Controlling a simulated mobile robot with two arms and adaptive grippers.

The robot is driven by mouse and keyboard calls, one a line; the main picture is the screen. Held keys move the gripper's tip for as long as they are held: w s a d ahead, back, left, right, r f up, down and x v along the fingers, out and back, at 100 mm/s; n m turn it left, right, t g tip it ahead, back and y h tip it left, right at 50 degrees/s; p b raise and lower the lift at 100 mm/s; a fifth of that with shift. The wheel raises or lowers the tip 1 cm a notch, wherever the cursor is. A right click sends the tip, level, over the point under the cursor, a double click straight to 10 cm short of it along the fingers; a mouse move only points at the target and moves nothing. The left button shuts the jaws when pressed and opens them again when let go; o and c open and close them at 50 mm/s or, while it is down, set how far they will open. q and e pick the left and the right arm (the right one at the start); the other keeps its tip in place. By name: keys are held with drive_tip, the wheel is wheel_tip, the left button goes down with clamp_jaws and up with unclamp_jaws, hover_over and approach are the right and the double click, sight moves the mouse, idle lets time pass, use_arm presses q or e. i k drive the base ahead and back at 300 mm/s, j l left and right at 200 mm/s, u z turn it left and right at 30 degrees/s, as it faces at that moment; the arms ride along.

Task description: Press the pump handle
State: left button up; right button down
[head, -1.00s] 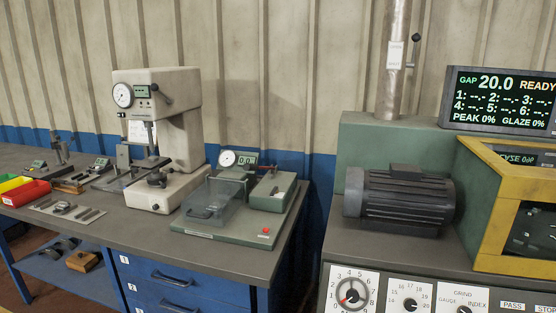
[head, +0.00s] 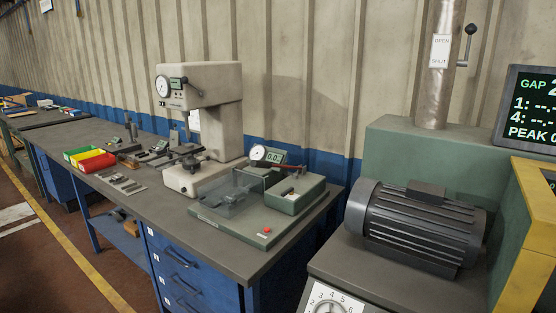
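A green test unit (head: 295,194) with a dial gauge (head: 258,152), a small digital display and a dark-red lever (head: 293,170) on top sits on a green base plate (head: 230,228) near the right end of the workbench. The lever may be the pump handle; I cannot tell for sure. A clear cover (head: 232,190) stands on the plate's left part, and a red button (head: 267,230) is at its front right. Neither of my grippers shows in the head view.
A white press (head: 215,110) stands behind the plate on the grey workbench (head: 185,225). Green, yellow and red bins (head: 95,164) sit further left. A dark motor (head: 420,225) on a grinding machine is at right. Floor is free at lower left.

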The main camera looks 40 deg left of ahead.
sight(255, 163)
drive_tip(key=u, duration=0.8)
